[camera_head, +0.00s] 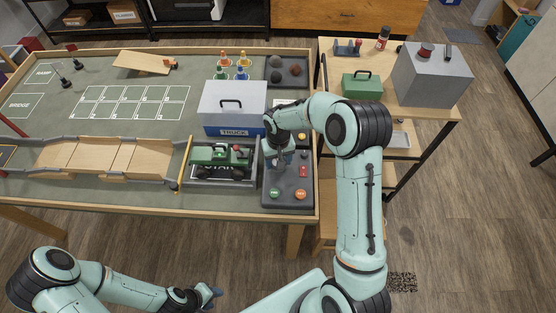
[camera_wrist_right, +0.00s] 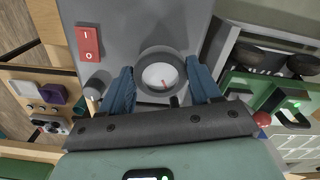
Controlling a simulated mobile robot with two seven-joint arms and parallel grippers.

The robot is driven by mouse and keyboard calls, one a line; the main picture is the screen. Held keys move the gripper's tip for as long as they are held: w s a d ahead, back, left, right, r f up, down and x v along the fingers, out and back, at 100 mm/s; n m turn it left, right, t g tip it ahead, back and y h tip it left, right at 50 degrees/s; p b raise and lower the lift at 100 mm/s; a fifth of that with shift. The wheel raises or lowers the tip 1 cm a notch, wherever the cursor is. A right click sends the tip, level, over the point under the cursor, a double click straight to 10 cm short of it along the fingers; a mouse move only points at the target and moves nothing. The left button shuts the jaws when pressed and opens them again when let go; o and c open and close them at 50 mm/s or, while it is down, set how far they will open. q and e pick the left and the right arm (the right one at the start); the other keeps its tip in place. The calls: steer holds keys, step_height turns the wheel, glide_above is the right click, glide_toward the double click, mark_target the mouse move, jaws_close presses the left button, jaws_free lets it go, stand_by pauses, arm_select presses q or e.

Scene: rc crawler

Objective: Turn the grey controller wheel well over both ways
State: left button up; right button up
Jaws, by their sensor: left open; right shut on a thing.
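The grey controller (camera_head: 300,184) is a box at the table's front right corner, with a green and an orange button. Its grey wheel (camera_wrist_right: 139,84) shows in the right wrist view as a dark ring around a pale face with a red mark. My right gripper (camera_wrist_right: 162,88) reaches down over the controller and is shut on the wheel, one blue finger on each side. In the head view the right gripper (camera_head: 279,160) hides the wheel. My left gripper (camera_head: 211,295) is open and empty, low in front of the table.
A green crawler (camera_head: 212,154) stands in a bay left of the controller. A grey-and-blue truck box (camera_head: 232,100) stands behind. A red rocker switch (camera_wrist_right: 88,42) and a small knob (camera_wrist_right: 96,87) sit near the wheel. A wooden bridge (camera_head: 110,156) lies further left.

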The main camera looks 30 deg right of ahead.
steer(key=shift+n, duration=1)
steer(key=shift+w+r, duration=0.1)
steer(key=o, duration=1.1)
steer(key=shift+c, duration=0.2)
step_height(320, 180, up, 13)
steer(key=shift+r, duration=0.15)
